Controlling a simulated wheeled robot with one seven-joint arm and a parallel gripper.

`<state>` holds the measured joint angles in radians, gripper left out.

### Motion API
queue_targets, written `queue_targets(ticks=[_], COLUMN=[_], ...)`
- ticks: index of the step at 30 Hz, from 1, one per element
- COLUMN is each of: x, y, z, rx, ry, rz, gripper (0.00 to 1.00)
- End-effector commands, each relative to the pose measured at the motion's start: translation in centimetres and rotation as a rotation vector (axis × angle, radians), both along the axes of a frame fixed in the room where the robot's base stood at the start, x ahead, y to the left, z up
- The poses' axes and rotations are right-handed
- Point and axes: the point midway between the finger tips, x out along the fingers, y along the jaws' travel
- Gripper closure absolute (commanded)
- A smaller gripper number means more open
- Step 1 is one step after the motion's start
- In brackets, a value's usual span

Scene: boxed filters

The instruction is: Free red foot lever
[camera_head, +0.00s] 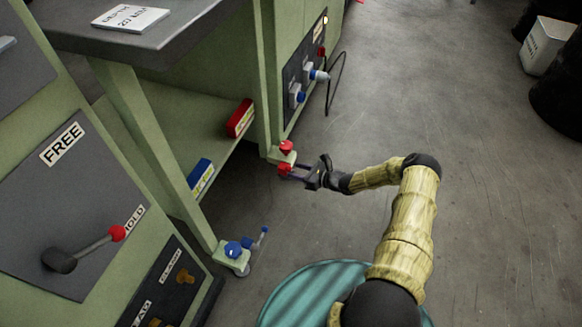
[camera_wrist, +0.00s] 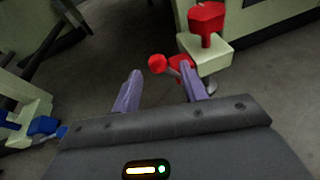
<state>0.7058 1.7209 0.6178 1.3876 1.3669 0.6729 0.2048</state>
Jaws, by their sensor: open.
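The red foot lever is at the table's far foot. In the head view the red lever (camera_head: 284,169) lies just below the red top knob (camera_head: 286,147). My gripper (camera_head: 297,172) is low, beside the foot, pointing left at the lever. In the wrist view my gripper (camera_wrist: 161,76) is open, the ball showing between its fingertips. I cannot tell whether they touch.
A matching blue foot lever (camera_head: 263,236) with a blue knob (camera_head: 233,248) is at the near foot. A red box (camera_head: 240,118) and a blue box (camera_head: 201,177) sit on the lower shelf. A panel (camera_head: 80,205) reads FREE and HOLD.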

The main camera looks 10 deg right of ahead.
Motion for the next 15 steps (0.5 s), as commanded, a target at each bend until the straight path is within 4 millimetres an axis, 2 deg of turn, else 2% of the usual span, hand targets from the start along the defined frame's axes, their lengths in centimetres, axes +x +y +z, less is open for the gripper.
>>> queue_targets(ticks=[1, 15], x=[-0.7, -6.3], y=[-0.9, -7.9], z=[0.8, 3.4], rx=[-0.001, -0.002], ry=[0.002, 0.003], rz=[-0.002, -0.002], gripper=[0.56, 0.56])
